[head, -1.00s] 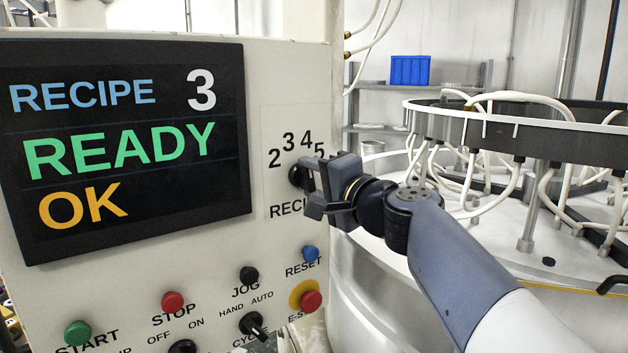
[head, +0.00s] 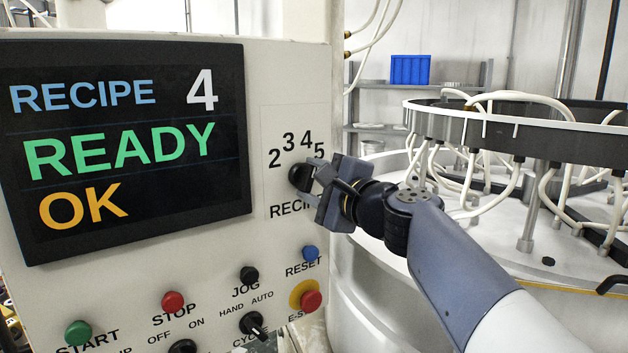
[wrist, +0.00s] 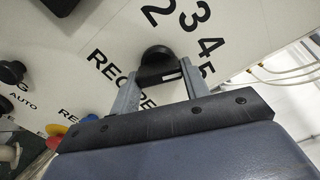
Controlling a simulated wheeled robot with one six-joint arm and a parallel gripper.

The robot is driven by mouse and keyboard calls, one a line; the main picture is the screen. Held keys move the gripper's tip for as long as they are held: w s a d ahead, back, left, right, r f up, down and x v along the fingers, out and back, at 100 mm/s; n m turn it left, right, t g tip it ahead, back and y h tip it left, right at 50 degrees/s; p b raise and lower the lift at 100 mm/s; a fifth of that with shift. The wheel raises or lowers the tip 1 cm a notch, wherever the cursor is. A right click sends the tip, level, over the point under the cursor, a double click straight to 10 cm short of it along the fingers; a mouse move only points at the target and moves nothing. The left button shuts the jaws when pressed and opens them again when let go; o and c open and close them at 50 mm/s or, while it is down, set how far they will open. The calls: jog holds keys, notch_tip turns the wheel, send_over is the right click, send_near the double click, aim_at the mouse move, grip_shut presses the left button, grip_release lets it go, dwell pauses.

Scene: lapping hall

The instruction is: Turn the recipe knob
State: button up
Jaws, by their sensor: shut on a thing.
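The black recipe knob (head: 299,175) sits on the pale control panel, below the numbers 2, 3, 4 and 5. My gripper (head: 308,186) is shut on the knob, with its body rolled to a tilt. In the wrist view, the two grey fingers of my gripper (wrist: 157,88) stand on either side of the knob (wrist: 156,58), and a white mark shows on the knob's bar. The display (head: 125,150) reads RECIPE 4, READY, OK. Part of the RECIPE label is hidden behind my gripper in the head view.
Below the knob are a blue RESET button (head: 310,253), a red E-stop (head: 311,300), a black JOG button (head: 249,274), a red STOP button (head: 173,302) and a green START button (head: 78,333). A round machine with white hoses (head: 530,125) stands to the right.

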jog(key=shift+f, duration=0.1)
jog(key=o, duration=1)
jog(key=shift+d, duration=0.1)
jog(key=b+v, duration=0.2)
jog(key=v, duration=0.8)
jog(key=shift+s+d+b, duration=0.2)
jog(key=shift+s+b, duration=0.15)
jog(key=p+x, duration=0.2)
jog(key=x, duration=0.9)
jog(key=shift+p, duration=0.4)
